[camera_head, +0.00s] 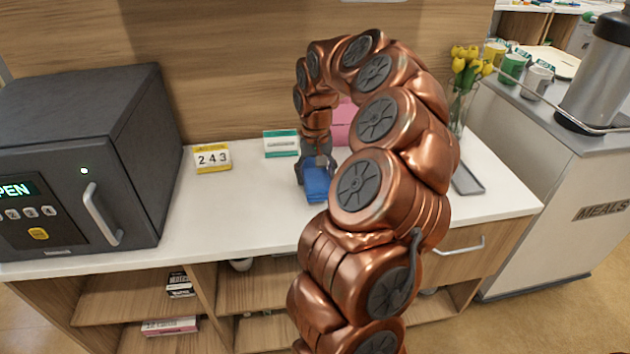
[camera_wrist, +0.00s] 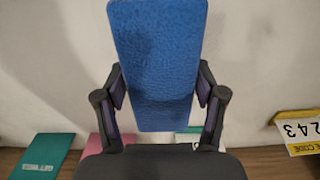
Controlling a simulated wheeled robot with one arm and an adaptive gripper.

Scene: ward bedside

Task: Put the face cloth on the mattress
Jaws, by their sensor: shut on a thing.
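The face cloth is a blue, flat, textured piece. It shows in the head view (camera_head: 317,184) at the end of my arm, over the white counter, and large in the wrist view (camera_wrist: 155,60). My gripper (camera_wrist: 160,90) has a finger on each side of the cloth and is shut on it. In the head view my gripper (camera_head: 316,168) is partly hidden by the cloth and arm links. I cannot tell whether the cloth touches the counter. No mattress shows in either view.
A dark safe (camera_head: 150,150) stands at the left of the counter (camera_head: 240,215). A yellow 243 sign (camera_head: 212,158), a teal card (camera_head: 281,143) and a pink item (camera_head: 344,122) stand behind. Tulips in a vase (camera_head: 460,105) and a grey tray (camera_head: 467,180) are right.

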